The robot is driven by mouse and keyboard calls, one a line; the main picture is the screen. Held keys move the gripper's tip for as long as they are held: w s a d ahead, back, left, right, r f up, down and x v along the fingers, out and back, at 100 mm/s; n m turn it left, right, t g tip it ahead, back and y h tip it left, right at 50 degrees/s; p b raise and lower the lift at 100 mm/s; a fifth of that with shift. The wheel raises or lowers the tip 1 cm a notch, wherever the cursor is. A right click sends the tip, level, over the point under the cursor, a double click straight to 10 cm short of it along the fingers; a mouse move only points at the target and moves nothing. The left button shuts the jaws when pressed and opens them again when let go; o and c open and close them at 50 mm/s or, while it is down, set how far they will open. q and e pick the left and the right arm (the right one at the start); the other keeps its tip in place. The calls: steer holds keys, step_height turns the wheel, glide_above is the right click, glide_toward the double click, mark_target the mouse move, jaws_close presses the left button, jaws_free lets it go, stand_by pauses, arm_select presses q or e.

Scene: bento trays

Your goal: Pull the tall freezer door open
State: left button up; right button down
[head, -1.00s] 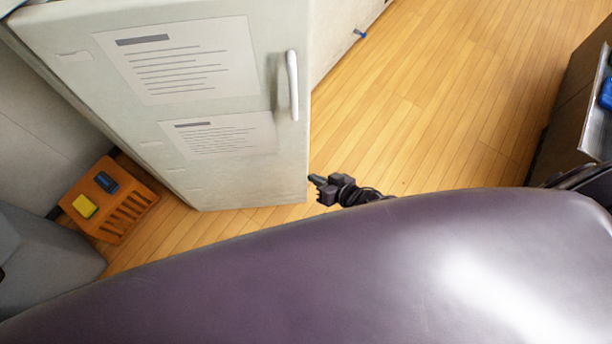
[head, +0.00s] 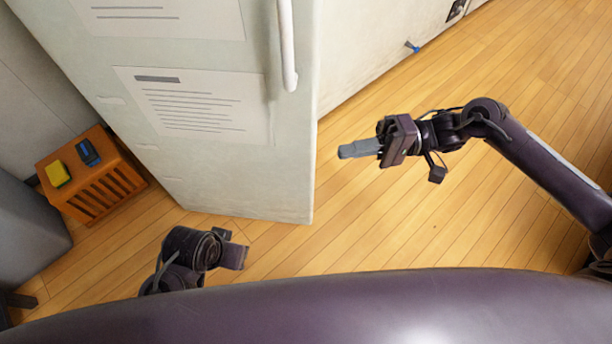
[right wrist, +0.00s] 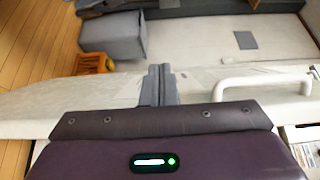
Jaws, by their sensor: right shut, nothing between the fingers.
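The tall freezer door (head: 230,170) is a pale panel with printed sheets at the left of the head view. No gap along its edge shows there. Its white vertical handle (head: 288,45) is near the door's right edge; the handle also shows in the right wrist view (right wrist: 265,83). My right gripper (head: 343,151) is shut and empty, to the right of the door and below the handle in the head view, apart from the handle. Its fingers show in the right wrist view (right wrist: 158,84), left of the handle. My left gripper (head: 236,255) is low in front of the door, its fingers unclear.
An orange crate (head: 98,195) with a yellow and a dark blue item on top stands left of the freezer. A grey block (head: 30,240) is beside it. Pale cabinets (head: 370,50) run behind at the right. Wooden floor (head: 500,80) is open on the right.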

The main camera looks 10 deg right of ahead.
arm_select(q)
steer(key=shift+w+d+t, duration=0.2)
steer(key=shift+d+t, duration=0.1)
steer(key=shift+d, duration=0.1)
arm_select(e)
steer(key=s+a, duration=0.4)
steer(key=a, duration=0.8)
steer(key=shift+s+a, duration=0.2)
steer(key=shift+a, duration=0.05)
steer(key=shift+r, duration=0.1)
stand_by(0.7)
